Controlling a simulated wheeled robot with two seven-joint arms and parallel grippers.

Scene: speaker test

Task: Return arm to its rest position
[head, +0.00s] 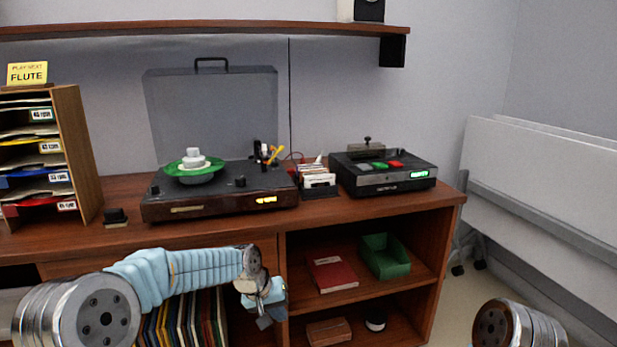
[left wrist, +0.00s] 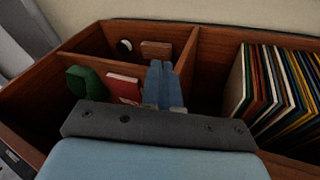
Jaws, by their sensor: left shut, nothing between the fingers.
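My left arm (head: 190,272) reaches in from the lower left of the head view, pale blue with metal joints. Its gripper (head: 268,315) hangs in front of the cabinet, below the tabletop edge, pointing down. In the left wrist view the two blue fingers (left wrist: 162,86) are together, with nothing held between them. Only a metal joint of my right arm (head: 505,328) shows at the lower right of the head view; the right gripper is out of sight.
The wooden cabinet (head: 362,218) carries a record player (head: 220,203) and a black tape device (head: 385,178). Its shelves hold a red book (head: 332,271), a green bin (head: 386,257) and several records (left wrist: 275,85). A sorter (head: 75,150) stands left. Folded white panels (head: 550,170) lean at right.

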